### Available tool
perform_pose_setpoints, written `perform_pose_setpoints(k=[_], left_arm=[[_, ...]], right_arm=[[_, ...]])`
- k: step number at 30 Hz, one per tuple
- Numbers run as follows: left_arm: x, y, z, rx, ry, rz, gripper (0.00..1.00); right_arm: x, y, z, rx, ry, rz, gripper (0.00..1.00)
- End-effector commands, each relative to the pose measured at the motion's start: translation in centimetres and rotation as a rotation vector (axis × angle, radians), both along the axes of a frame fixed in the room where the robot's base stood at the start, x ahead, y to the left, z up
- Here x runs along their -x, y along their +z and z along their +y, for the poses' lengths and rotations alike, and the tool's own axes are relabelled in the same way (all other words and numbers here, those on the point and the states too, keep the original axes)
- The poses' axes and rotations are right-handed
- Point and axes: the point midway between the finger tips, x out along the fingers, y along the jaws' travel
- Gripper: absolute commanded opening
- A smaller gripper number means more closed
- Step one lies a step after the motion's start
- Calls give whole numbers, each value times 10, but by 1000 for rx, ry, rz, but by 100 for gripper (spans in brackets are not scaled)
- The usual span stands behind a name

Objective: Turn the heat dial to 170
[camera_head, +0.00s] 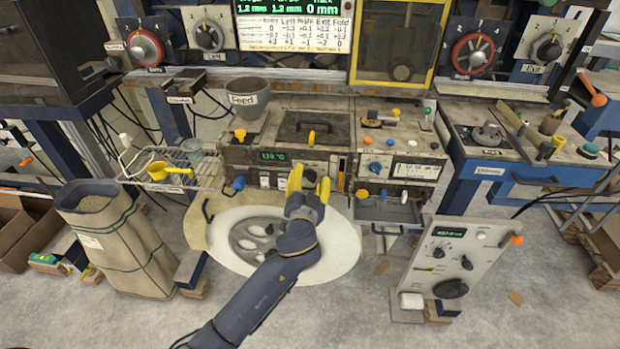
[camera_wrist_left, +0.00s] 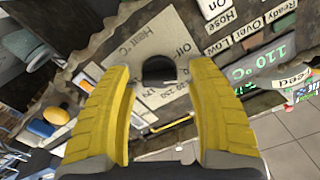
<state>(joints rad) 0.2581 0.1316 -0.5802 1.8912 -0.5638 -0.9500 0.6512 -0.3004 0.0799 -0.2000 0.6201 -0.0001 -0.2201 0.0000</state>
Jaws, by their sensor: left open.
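The heat dial (camera_wrist_left: 158,70) is a black knob on a pale plate printed "Heat °C", with "Off" and numbers around it in the left wrist view. My left gripper (camera_head: 310,180) has yellow fingers and is at the front of the central machine in the head view. In the left wrist view the gripper (camera_wrist_left: 162,100) is open, with a finger on each side of the knob as seen; contact cannot be told. The fingers hide the dial in the head view. A green display (camera_wrist_left: 265,65) appears to read 110 °C. My right gripper is not in view.
A "Feed" hopper (camera_head: 248,97) stands on the machine's left. A wire rack (camera_head: 170,165) with a yellow scoop (camera_head: 167,171) is left of the machine. A sack (camera_head: 103,235) stands on the floor at left. A control box (camera_head: 450,265) stands at right.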

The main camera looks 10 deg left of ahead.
Motion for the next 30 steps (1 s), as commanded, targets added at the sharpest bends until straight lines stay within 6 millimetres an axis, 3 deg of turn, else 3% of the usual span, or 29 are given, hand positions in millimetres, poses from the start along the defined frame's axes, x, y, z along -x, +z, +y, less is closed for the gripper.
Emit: perform_pose_setpoints(k=[9,24,30], left_arm=[[-1,0,0,1,0,0,59],[-1,0,0,1,-1,-1,1],[-1,2,-1,3,-2,-4,0]], right_arm=[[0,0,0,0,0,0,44],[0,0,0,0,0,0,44],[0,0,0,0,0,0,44]])
